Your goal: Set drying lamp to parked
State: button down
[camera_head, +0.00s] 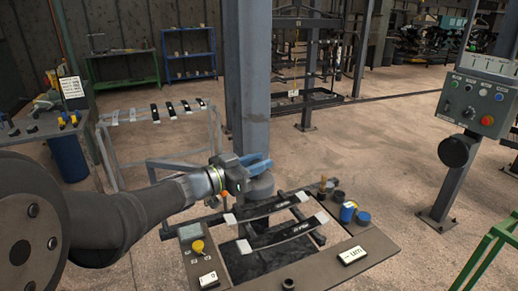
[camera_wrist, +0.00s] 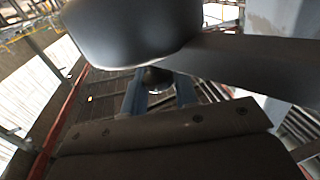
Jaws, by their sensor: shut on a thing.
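The drying lamp (camera_head: 261,187) appears to be the grey rounded head beside the column, above the back left of the bench. My gripper (camera_head: 257,162), with blue fingers, is at the lamp's upper side and shut on part of it. The fingers hide the exact grip in the head view. In the wrist view a large dark rounded body, seemingly the lamp (camera_wrist: 135,30), fills the top, with a dark bar running right from it. My blue fingers (camera_wrist: 157,92) stand below it, around a small dark rounded part.
The bench (camera_head: 320,272) holds dark strips with white ends, a panel with a yellow knob (camera_head: 197,246), and blue containers (camera_head: 348,211) at right. A thick grey column (camera_head: 248,80) rises right behind the lamp. A control box (camera_head: 475,105) stands at right. Floor between is open.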

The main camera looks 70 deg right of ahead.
jog(key=w+a+m+g+y, duration=0.2)
jog(key=a+m+g+y, duration=0.1)
jog(key=a, duration=0.7)
jog(key=w+a+m+g+y, duration=0.2)
jog(key=a+m+g+y, duration=0.2)
jog(key=a+y, duration=0.3)
jog(key=shift+a+m+g, duration=0.3)
jog(key=shift+a+m, duration=0.3)
jog(key=shift+a, duration=1.3)
jog(key=c, duration=1.2)
grip_release()
jog(key=shift+o, duration=0.2)
jog(key=s+a+r, duration=0.3)
jog(key=s+r, duration=0.8)
jog(key=shift+s, duration=0.1)
jog(key=shift+c, duration=0.5)
